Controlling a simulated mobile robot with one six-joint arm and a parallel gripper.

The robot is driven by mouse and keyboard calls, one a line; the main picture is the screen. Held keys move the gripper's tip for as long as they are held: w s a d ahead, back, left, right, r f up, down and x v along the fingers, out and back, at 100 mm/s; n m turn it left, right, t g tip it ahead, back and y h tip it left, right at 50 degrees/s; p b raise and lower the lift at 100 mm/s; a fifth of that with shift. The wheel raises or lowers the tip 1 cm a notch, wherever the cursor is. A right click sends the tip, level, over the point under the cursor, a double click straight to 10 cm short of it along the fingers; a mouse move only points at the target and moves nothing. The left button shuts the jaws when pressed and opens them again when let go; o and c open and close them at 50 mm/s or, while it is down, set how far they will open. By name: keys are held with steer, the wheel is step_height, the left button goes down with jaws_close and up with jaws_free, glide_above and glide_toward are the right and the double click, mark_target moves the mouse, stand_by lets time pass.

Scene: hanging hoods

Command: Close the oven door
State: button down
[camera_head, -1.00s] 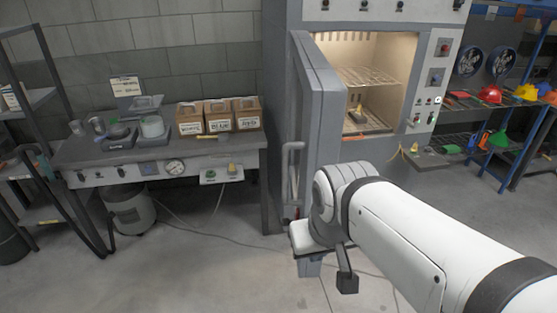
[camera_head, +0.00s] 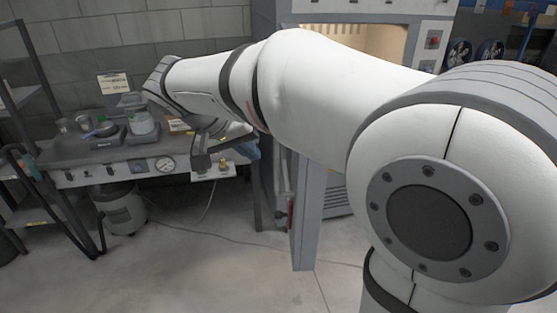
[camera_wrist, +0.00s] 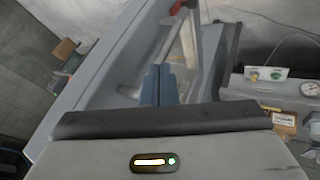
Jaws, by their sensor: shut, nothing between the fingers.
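The oven (camera_head: 452,28) is lit inside, and its opening shows only partly above my arm. Its grey door (camera_head: 311,220) stands open, swung outward; my arm hides its upper part. The door's vertical handle (camera_head: 283,182) is on the left-facing side. In the wrist view the door is a large slanted grey panel (camera_wrist: 95,75), with the handle bar (camera_wrist: 188,42) just beyond my fingertips. My gripper (camera_wrist: 158,80) is shut and empty, close to the door's handle side. I cannot tell whether it touches the door.
The workbench (camera_head: 85,178) at left holds a pot, a scale and jars, with a gauge on its front. A cardboard box (camera_wrist: 285,122) shows at right in the wrist view. A dark shelf rack (camera_head: 62,215) stands far left.

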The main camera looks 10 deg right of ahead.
mark_target(297, 175)
steer(key=d+f+p, duration=0.1)
steer(key=d+f, duration=0.1)
steer(key=w+d+f+p, duration=0.1)
steer(key=d+f, duration=0.1)
steer(key=d, duration=0.1)
steer(key=d+f, duration=0.2)
steer(key=d, duration=0.1)
steer(key=shift+w+d+f+p, duration=0.15)
steer(key=shift+w+f+p, duration=0.15)
steer(key=shift+p, duration=0.1)
